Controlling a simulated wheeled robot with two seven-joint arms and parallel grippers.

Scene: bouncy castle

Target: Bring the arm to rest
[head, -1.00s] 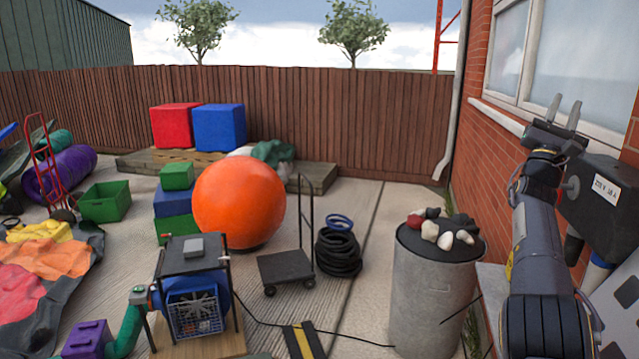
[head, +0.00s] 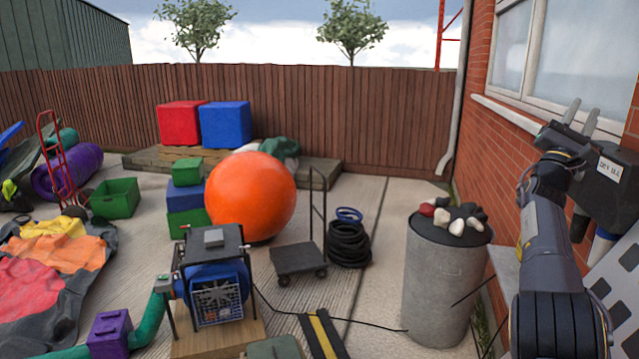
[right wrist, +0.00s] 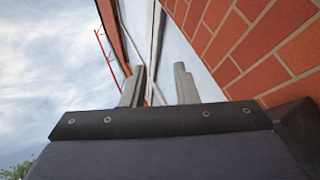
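My right arm comes in at the right of the head view, raised beside the brick wall. Its gripper (head: 581,118) points up in front of the window, with the two fingers apart and nothing between them. In the right wrist view the gripper (right wrist: 160,90) also shows two separate grey fingers with a gap between them, against the window, wall and sky. It touches nothing that I can see. My left gripper is not in view.
A metal bin (head: 444,280) with several stones on top stands left of my right arm. The brick wall (head: 505,125) and window (head: 560,70) are close on the right.

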